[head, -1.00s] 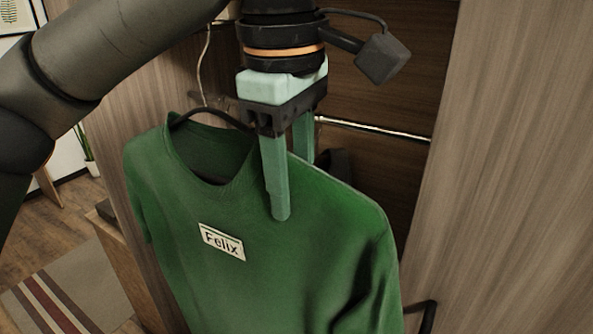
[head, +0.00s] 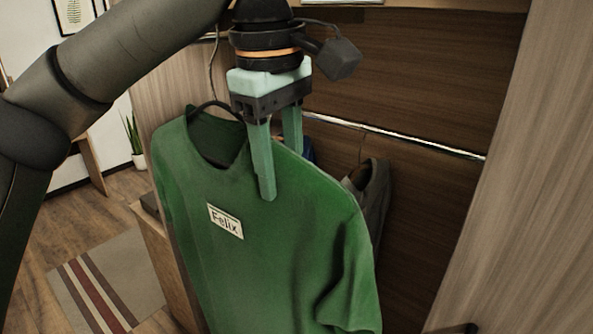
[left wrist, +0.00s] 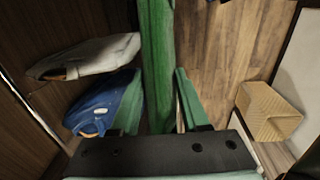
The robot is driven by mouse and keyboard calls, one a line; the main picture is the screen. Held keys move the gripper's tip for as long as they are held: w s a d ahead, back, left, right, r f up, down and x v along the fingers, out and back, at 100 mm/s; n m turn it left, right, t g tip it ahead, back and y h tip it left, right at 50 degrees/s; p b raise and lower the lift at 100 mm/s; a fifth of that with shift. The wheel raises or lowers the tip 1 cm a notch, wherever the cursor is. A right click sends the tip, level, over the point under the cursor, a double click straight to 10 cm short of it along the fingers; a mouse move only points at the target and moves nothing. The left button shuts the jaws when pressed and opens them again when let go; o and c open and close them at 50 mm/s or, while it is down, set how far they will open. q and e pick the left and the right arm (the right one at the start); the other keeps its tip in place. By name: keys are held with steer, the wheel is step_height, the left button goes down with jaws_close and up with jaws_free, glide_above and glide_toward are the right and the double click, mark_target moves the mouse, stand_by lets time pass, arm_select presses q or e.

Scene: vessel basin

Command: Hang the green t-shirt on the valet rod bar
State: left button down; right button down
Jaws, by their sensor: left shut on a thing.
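The green t-shirt (head: 275,255) with a white "Felix" label hangs upright on a dark hanger (head: 212,104). A thin hook wire (head: 212,62) rises above its collar. My left gripper (head: 279,165) is shut on the shirt's shoulder, one finger in front and the other behind. In the left wrist view the shirt (left wrist: 157,65) runs edge-on between the fingers. The metal valet rod bar (head: 400,137) lies behind and to the right of the gripper. It also shows at the left of the left wrist view (left wrist: 32,112). The hook appears apart from the bar. My right gripper is not in view.
A grey garment (head: 376,200) and a blue one (head: 308,150) are below the bar, behind the shirt. A wooden side panel (head: 530,200) stands at the right. A low wooden cabinet (head: 160,262) and striped rug (head: 105,285) are at the left.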

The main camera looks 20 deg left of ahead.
mark_target(238, 166)
arm_select(q)
steer(key=shift+w+a, duration=0.45)
steer(key=shift+a, duration=0.6)
steer(key=shift+w+a, duration=0.4)
steer(key=shift+a, duration=0.7)
steer(key=shift+w+a, duration=0.45)
steer(key=shift+a, duration=0.6)
steer(key=shift+w+a+f+b, duration=0.1)
steer(key=shift+a+f+b, duration=0.1)
steer(key=shift+f, duration=0.4)
steer(key=shift+w+a+f+b, duration=0.1)
steer(key=shift+a+f, duration=0.1)
steer(key=shift+f, duration=0.35)
steer(key=shift+c, duration=1.6)
jaws_free()
steer(key=shift+f, duration=0.1)
step_height(238, 166, up, 13)
steer(key=s, duration=0.1)
steer(key=shift+s+f+p, duration=0.2)
steer(key=shift+s+p, duration=0.05)
steer(key=shift+p, duration=0.05)
steer(key=shift+a, duration=0.15)
